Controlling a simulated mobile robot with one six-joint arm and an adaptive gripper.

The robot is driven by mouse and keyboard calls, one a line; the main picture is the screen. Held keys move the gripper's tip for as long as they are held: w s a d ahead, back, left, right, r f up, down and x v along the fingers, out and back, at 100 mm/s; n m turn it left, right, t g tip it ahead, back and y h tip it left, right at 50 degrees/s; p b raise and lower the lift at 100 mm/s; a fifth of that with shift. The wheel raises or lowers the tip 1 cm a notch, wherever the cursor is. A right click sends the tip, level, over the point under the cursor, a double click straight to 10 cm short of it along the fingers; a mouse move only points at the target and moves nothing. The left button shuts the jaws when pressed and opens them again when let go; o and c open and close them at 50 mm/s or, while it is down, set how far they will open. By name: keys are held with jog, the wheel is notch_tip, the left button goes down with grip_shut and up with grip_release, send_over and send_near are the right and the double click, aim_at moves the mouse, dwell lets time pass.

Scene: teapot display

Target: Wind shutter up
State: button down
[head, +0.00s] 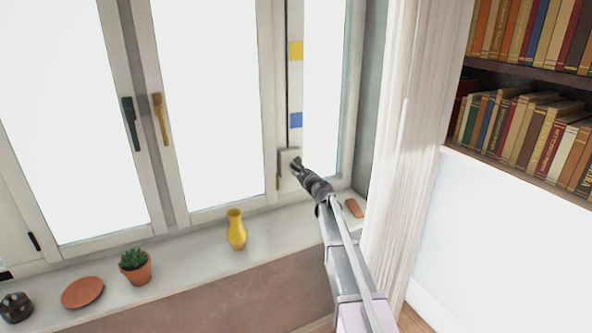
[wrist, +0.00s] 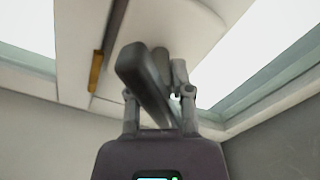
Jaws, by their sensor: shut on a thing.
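A pale winder box (head: 287,181) sits low on the window frame at the right, just above the sill. A dark grey crank handle (wrist: 143,78) sticks out toward me in the wrist view. My gripper (head: 298,166) is at the box, and it also shows in the wrist view (wrist: 158,98), with its fingers on either side of the handle, shut on it. The exact contact is partly hidden by the handle. Above the box, a pale vertical strip carries a yellow mark (head: 296,50) and a blue mark (head: 296,120). I cannot make out a lowered shutter; the panes are bright.
On the sill stand a yellow vase (head: 236,230), a potted succulent (head: 135,268), a terracotta saucer (head: 82,292) and a dark pot (head: 16,307). A small terracotta piece (head: 354,208) lies right of my gripper. A curtain (head: 405,150) and bookshelf (head: 530,80) are at the right.

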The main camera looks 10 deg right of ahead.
jog(key=m, duration=0.4)
jog(key=shift+m, duration=0.4)
jog(key=c, duration=0.5)
grip_release()
jog(key=shift+c, duration=0.2)
jog(key=shift+s, duration=0.1)
jog(key=v, duration=1.2)
